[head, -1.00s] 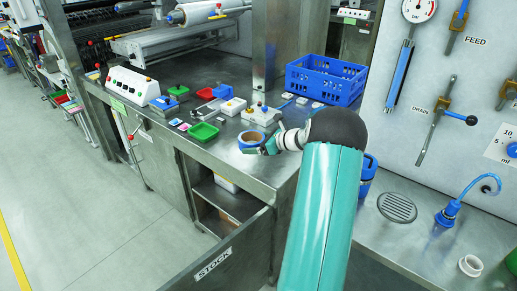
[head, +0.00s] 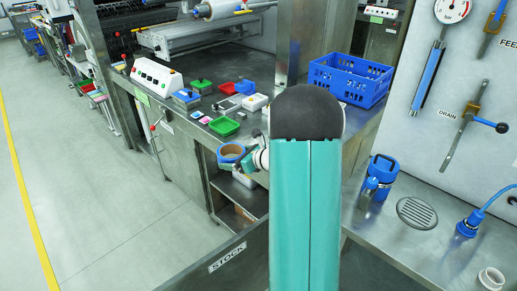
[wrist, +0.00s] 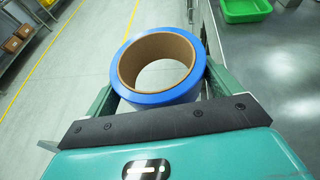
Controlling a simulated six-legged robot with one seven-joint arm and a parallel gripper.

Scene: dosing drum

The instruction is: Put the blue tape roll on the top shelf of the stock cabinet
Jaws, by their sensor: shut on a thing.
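The blue tape roll (head: 229,152) has a brown cardboard core. My gripper (head: 238,158) is shut on it and holds it in the air off the bench's front edge, above the open stock cabinet. In the wrist view the roll (wrist: 158,98) sits between the two fingers of my gripper (wrist: 158,75), its hole facing the camera and pale floor below. The stock cabinet's open door (head: 227,257) with the STOCK label swings out in front. Its top shelf (head: 235,191) shows below the roll; my arm hides the cabinet's right side.
The bench (head: 255,125) above the cabinet carries a green tray (head: 224,126), a red tray (head: 228,88) and a blue crate (head: 348,80). The floor at left is clear.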

